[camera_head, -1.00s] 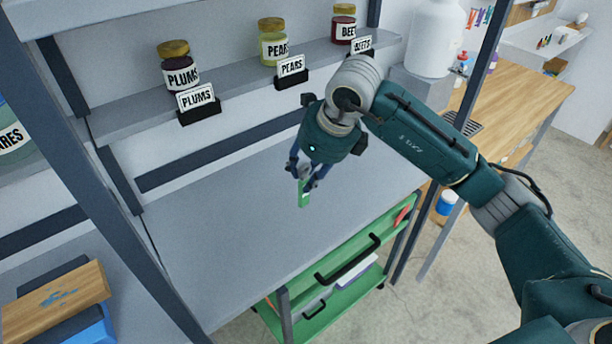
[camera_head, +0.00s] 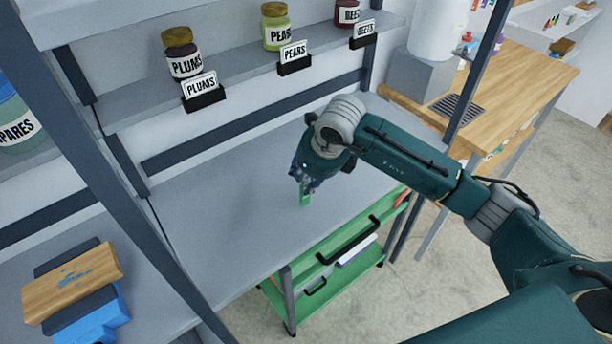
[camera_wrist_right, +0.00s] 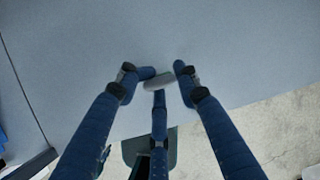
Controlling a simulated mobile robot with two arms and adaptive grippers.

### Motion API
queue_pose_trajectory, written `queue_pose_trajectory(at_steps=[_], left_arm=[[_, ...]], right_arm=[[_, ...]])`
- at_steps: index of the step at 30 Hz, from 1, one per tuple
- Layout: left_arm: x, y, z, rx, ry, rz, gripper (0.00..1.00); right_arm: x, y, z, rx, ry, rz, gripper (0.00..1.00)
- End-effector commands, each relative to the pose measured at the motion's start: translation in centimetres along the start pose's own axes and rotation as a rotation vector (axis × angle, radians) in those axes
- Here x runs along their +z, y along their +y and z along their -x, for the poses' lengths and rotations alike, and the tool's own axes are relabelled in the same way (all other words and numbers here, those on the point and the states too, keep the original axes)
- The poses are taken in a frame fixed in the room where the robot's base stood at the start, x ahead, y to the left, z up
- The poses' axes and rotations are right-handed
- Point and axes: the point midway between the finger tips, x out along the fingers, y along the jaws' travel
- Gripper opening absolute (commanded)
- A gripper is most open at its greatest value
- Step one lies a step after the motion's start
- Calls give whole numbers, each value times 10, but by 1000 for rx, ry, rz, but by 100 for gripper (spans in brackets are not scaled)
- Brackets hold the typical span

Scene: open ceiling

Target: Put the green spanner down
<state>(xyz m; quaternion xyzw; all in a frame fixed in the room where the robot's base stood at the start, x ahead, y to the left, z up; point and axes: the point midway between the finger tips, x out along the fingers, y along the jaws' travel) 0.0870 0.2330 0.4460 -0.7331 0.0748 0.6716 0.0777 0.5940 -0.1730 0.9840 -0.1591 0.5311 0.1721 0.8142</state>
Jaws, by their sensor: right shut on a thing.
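My right gripper (camera_head: 306,186) is over the grey shelf surface (camera_head: 235,215), pointing down, and shut on the green spanner (camera_head: 305,199). The spanner hangs below the fingers, with its green part showing in the head view. I cannot tell whether its lower end touches the surface. In the right wrist view the fingers (camera_wrist_right: 160,82) close around a light grey and greenish piece of the spanner (camera_wrist_right: 158,82), above the plain grey surface (camera_wrist_right: 230,50). Much of the spanner is hidden by the fingers. My left gripper is not in view.
Jars of plums (camera_head: 183,55), pears (camera_head: 277,28) and beets (camera_head: 347,13) stand on the upper shelf behind label holders. A green cart (camera_head: 330,270) stands below the front edge. A wooden-topped block (camera_head: 72,283) lies at left. The grey surface around the gripper is clear.

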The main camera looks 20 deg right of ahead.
Motion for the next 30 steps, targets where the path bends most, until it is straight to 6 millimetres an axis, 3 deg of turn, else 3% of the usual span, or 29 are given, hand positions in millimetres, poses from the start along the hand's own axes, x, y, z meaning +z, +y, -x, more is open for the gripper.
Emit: queue_pose_trajectory(at_steps=[6, 7, 10, 22, 30], left_arm=[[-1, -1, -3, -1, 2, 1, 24], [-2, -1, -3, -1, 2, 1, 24], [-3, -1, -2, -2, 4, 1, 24], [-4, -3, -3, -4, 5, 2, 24], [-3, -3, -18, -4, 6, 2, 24]], right_arm=[[0, 0, -2, 0, -1, 0, 3], [-1, 0, -2, 0, 0, 0, 33], [0, 0, -1, 1, 0, 0, 52], [1, 0, 5, 0, -2, 1, 52], [1, 0, 56, -2, -6, 2, 52]])
